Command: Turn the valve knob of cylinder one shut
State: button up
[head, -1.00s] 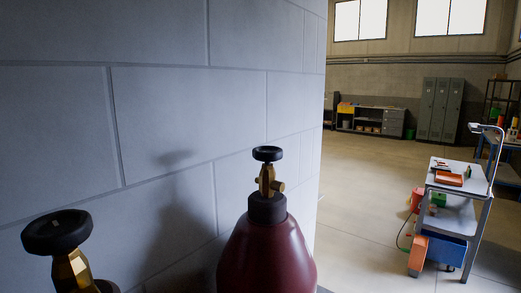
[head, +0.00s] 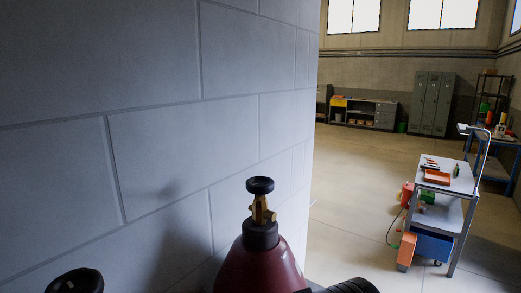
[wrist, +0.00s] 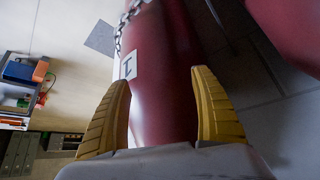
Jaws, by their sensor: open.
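A dark red cylinder (head: 262,272) stands beside the block wall in the head view. A brass valve (head: 262,213) with a round black knob (head: 260,185) tops it. A second black knob (head: 75,282) shows at the bottom left, cut off by the frame. In the wrist view, my gripper (wrist: 163,80) has its two yellow fingers spread, with a dark red cylinder body (wrist: 165,75) seen between and beyond them. That body carries a white label (wrist: 128,66) with a dark mark like "I". Nothing is held. No knob shows in the wrist view.
The pale block wall (head: 160,150) runs close along the left. A chain (wrist: 122,30) lies against the cylinder in the wrist view. A trolley (head: 446,180) with tools stands at the right, with grey lockers (head: 432,103) far behind. Open floor lies between.

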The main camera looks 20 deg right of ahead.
aim_at(261, 181)
jog(key=w+r+n+g+p, duration=0.2)
jog(key=w+r+n+p, duration=0.25)
jog(key=r+p, duration=0.6)
jog(key=w+r+n+g+p, duration=0.3)
jog(key=w+r+p, duration=0.3)
jog(key=r, duration=0.7)
jog(key=w+r+n+g+p, duration=0.2)
jog(key=w+r+n+p, duration=0.15)
jog(key=r+p, duration=0.7)
notch_tip(261, 181, down, 9)
jog(key=shift+s+r, duration=0.1)
jog(key=c, duration=1.2)
